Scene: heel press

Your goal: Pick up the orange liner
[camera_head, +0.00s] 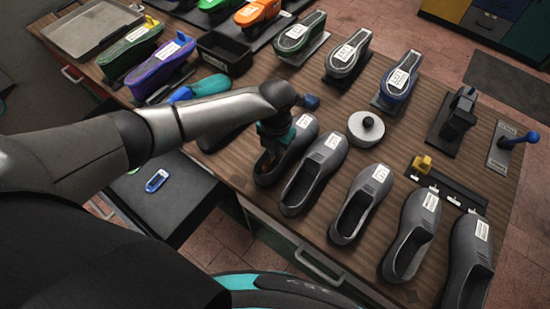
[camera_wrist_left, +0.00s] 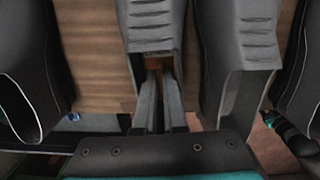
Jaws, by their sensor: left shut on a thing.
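My left gripper (camera_head: 272,150) reaches down into the opening of the leftmost grey shoe of the front row (camera_head: 303,132). In the left wrist view its two fingers (camera_wrist_left: 161,75) are close together, with a brownish-orange piece (camera_wrist_left: 153,61) at their tips. This looks like the orange liner, and the gripper is shut on it inside the shoe. Most of the liner is hidden by the shoe and fingers. A reddish-brown patch (camera_head: 268,165) of it shows in the head view. My right gripper is not in view.
Several grey shoes stand to the right, the nearest (camera_head: 315,172) close beside. A round grey weight (camera_head: 366,128) sits behind them. A black bin (camera_head: 224,52) and coloured lasts stand at the back left.

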